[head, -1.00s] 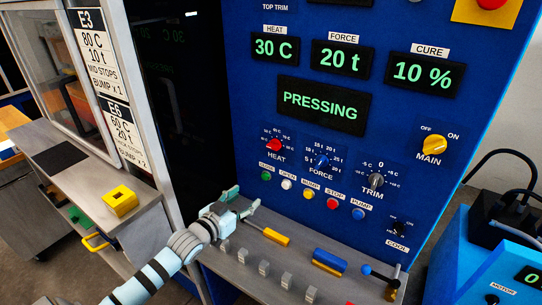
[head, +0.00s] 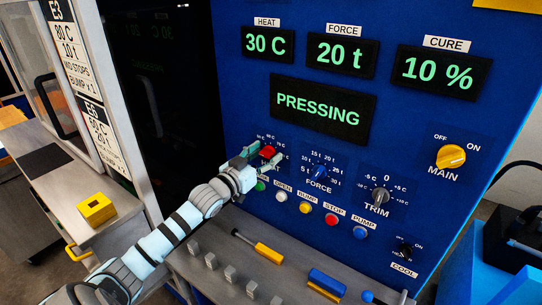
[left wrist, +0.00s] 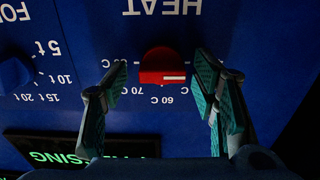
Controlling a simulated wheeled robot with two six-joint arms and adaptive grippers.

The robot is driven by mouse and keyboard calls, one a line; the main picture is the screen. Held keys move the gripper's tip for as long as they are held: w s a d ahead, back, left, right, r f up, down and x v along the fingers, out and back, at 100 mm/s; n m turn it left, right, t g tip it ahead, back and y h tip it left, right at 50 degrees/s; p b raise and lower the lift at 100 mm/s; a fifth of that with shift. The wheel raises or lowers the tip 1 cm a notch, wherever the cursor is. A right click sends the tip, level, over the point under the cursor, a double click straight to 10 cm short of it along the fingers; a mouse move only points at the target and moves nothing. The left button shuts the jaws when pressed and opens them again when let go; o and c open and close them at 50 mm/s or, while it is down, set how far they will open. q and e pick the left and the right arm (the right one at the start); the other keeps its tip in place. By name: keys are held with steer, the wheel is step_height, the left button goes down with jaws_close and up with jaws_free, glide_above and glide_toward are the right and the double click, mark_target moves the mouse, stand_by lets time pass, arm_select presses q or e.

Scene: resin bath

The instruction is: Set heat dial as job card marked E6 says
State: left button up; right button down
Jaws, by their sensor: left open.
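The red heat dial (head: 267,152) sits on the blue panel below the heat readout (head: 269,43), which shows 30 C. In the left wrist view the dial (left wrist: 160,66) appears upside down, with a white mark pointing to the right and 60 C and 70 C printed beside it. My left gripper (head: 265,159) is open at the dial, one finger on each side. In the left wrist view small gaps show between the fingers and the dial. The E6 job card (head: 98,134) hangs on the pale post at left, below the E3 card (head: 71,48); it appears to read 60 C, 20 t.
The force dial (head: 320,172) and trim dial (head: 380,196) are to the right. A row of buttons, including the red stop button (head: 331,220), lies below. The grey ledge holds a yellow-handled tool (head: 268,252) and several grey blocks. The main switch (head: 451,156) is farther right.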

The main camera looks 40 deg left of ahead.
arm_select(q)
steer(key=shift+s+r, duration=0.15)
steer(key=shift+s, duration=0.15)
steer(key=shift+s+a, duration=0.1)
steer(key=shift+s, duration=0.05)
steer(key=shift+c, duration=1.4)
steer(key=shift+w, duration=0.2)
steer(key=c, duration=0.9)
arm_select(e)
steer(key=shift+s, duration=0.15)
